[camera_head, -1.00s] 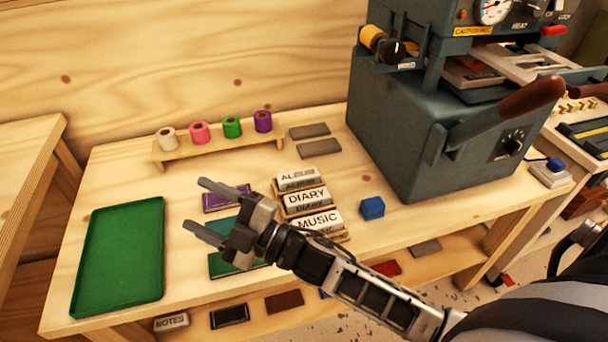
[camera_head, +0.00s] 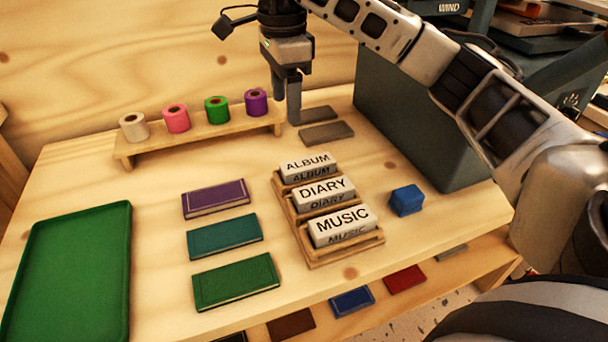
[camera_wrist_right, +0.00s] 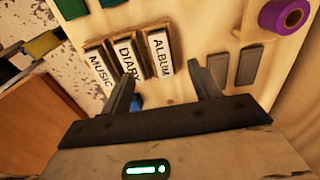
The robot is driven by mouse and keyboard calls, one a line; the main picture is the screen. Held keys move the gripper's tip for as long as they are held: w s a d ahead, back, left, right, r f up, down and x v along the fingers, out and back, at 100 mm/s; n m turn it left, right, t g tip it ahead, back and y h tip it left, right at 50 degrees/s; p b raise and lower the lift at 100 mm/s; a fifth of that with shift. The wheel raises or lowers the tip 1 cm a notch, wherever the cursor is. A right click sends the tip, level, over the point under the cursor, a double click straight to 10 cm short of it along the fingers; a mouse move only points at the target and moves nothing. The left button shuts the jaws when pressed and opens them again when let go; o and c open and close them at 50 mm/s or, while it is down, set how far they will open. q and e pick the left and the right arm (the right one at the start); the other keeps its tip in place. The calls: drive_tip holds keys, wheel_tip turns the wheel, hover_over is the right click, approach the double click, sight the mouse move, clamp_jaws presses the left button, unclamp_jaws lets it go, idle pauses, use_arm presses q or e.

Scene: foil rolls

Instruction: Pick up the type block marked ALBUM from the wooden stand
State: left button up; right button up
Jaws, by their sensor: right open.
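The ALBUM type block (camera_head: 308,167) is white with black letters and lies in the rearmost slot of the wooden stand (camera_head: 350,252). The DIARY block (camera_head: 324,193) and the MUSIC block (camera_head: 341,225) lie in the slots in front of it. My right gripper (camera_head: 287,108) points down behind the stand, near the right end of the roll rack, apart from the blocks. In the right wrist view its two fingers (camera_wrist_right: 163,88) are spread with nothing between them, and the ALBUM block (camera_wrist_right: 161,55) shows beyond the fingertips. My left gripper is not in view.
A rack (camera_head: 200,142) with white, pink, green and purple foil rolls stands behind. Two grey plates (camera_head: 326,134) lie near my right gripper. Purple, teal and green books (camera_head: 236,281) lie left of the stand. A blue block (camera_head: 406,200) and the press (camera_head: 415,125) are at right. A green tray (camera_head: 70,270) is at left.

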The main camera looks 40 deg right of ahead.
drive_tip(key=b, duration=0.1)
hover_over(291, 167)
drive_tip(key=f, duration=0.9)
drive_tip(key=shift+w+a, duration=0.2)
drive_tip(key=shift+s+d+f+b, duration=0.1)
drive_tip(key=shift+f+b, duration=0.1)
drive_tip(key=shift+f, duration=1.15)
drive_tip(key=shift+s+d+f+b, duration=0.1)
drive_tip(key=shift+f+b, duration=0.05)
drive_tip(key=shift+f, duration=1.2)
drive_tip(key=c, duration=1.3)
